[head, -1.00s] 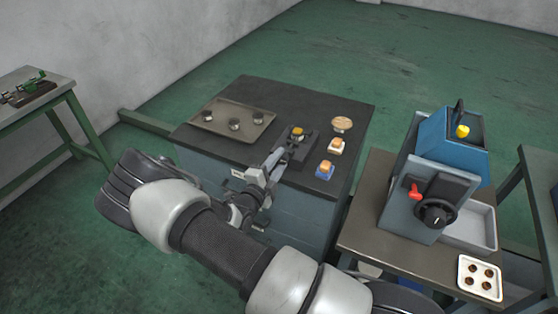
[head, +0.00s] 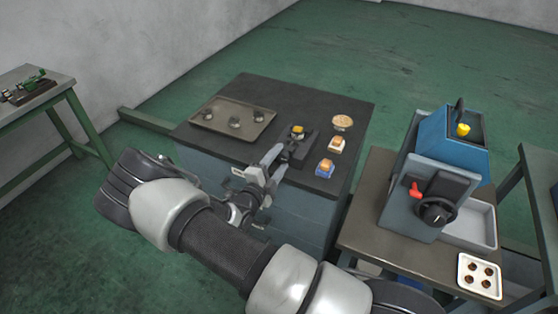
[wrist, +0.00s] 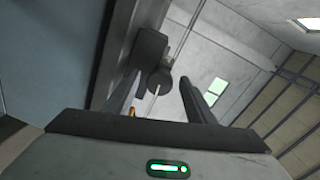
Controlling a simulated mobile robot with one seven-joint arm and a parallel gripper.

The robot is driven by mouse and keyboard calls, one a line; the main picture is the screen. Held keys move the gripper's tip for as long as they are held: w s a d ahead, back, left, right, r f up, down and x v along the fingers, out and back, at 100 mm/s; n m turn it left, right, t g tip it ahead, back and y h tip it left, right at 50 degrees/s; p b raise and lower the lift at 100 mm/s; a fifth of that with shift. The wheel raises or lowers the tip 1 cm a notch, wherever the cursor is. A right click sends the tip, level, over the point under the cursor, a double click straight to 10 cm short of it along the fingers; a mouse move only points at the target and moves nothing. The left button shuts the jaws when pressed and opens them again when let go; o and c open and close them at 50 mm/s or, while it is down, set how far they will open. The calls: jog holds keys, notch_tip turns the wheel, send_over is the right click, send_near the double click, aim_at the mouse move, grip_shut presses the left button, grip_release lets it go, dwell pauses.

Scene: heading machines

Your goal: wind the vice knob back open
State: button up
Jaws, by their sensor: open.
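The small dark vice (head: 303,146) stands near the front edge of the dark cabinet top, with a yellow piece (head: 298,129) at its top. Its round dark knob (wrist: 161,80) shows in the wrist view, with a pale line on its face. My gripper (head: 277,161) reaches in from the front left. Its two fingers are apart, one on each side of the knob as the wrist view shows (wrist: 163,92). I cannot tell whether either finger touches it. In the head view the knob is mostly hidden by the fingers.
A tray (head: 213,122) with dark round pieces lies at the cabinet's left. A blue machine (head: 438,175) stands on the right bench.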

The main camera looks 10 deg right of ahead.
jog(key=b+v, duration=0.1)
jog(key=v, duration=1.6)
jog(key=shift+a, duration=0.15)
